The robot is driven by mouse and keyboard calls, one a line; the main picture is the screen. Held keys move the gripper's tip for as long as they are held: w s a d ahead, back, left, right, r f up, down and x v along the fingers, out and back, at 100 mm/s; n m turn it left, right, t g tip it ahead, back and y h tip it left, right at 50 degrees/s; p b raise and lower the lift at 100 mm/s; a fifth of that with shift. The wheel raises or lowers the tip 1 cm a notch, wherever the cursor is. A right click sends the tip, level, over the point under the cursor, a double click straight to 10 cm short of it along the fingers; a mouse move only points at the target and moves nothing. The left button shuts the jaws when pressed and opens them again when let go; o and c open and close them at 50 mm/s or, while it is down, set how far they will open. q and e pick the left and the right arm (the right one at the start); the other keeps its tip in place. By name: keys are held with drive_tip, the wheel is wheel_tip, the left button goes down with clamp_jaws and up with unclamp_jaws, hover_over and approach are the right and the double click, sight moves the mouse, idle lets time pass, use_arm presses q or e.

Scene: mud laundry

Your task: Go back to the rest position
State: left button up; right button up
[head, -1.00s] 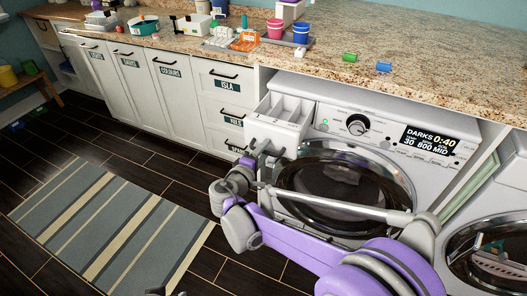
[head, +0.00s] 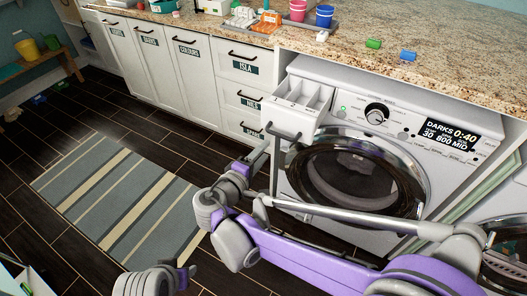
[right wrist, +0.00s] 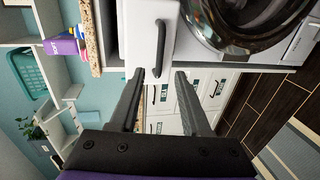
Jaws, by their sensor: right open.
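My right gripper (head: 266,162) is in front of the washing machine's pulled-out detergent drawer (head: 301,99). In the right wrist view its two dark fingers (right wrist: 160,75) are apart with nothing between them. The drawer's dark handle (right wrist: 160,48) lies just beyond the fingertips, and it also shows in the head view (head: 284,134). My right arm, purple and grey, reaches across in front of the washer from the lower right. Part of my left arm's grey and purple wrist shows at the bottom of the head view; its finger gap is not clear.
The washing machine (head: 440,118) has its round door (head: 355,172) shut. The granite counter (head: 450,65) runs above, with a green block (head: 373,43) and a blue block (head: 408,56). A striped rug (head: 120,195) lies on the dark floor to the left.

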drive_tip(key=s+d+m+g+y+p, duration=0.2)
drive_tip(key=s+d+m+g+p, duration=0.3)
drive_tip(key=s+d, duration=0.6)
drive_tip(key=s+d+m+g+y+p, duration=0.2)
drive_tip(key=s+m+y+p, duration=0.3)
drive_tip(key=s, duration=0.7)
drive_tip(key=shift+s+d+m+g+y, duration=0.25)
drive_tip(key=shift+m+y, duration=0.35)
drive_tip(key=shift+y, duration=0.3)
